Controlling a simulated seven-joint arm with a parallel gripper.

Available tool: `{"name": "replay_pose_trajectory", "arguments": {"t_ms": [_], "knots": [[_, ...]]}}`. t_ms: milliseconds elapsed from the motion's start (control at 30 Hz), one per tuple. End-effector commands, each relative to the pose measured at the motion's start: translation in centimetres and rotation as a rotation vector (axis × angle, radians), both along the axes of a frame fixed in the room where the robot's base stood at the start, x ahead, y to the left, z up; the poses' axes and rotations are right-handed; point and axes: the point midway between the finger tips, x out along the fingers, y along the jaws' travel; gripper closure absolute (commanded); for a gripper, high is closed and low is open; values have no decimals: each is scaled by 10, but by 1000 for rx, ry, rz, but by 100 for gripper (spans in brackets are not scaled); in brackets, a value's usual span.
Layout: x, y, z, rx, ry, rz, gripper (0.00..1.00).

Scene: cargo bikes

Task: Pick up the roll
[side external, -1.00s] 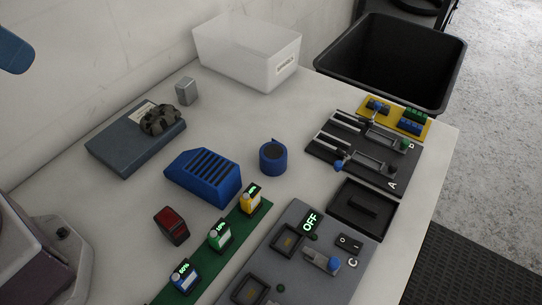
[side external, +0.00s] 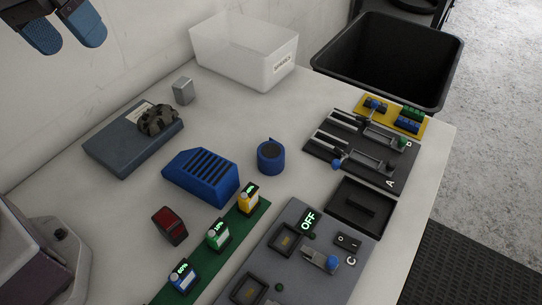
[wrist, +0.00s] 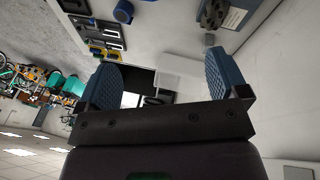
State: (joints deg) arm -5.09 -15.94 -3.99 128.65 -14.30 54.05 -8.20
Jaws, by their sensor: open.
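A short blue roll (side external: 271,156) with a dark round top stands upright on the white table, right of the blue slotted block. In the wrist view a blue round thing (wrist: 123,12) at the top edge looks like the same roll. My gripper (side external: 68,42) is at the top left of the side view, high above the table and well away from the roll. Its two blue pads also show in the wrist view (wrist: 165,80), spread wide apart with nothing between them.
The blue slotted block (side external: 201,178) stands close left of the roll. A grey box with a dark wheel (side external: 131,148), a clear bin (side external: 243,52), a black bin (side external: 387,62) and a black slider panel (side external: 361,152) surround it. Bare table lies behind the roll.

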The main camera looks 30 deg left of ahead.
Motion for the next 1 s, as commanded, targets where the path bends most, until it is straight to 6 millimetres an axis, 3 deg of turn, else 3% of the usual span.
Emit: {"name": "replay_pose_trajectory", "arguments": {"t_ms": [267,500,800,1000], "knots": [[79,-24,-58,-290,287,253,8],[135,-40,-130,-557,543,502,8],[181,-49,-231,-895,853,837,8],[192,-51,-271,-1029,969,973,8]]}}
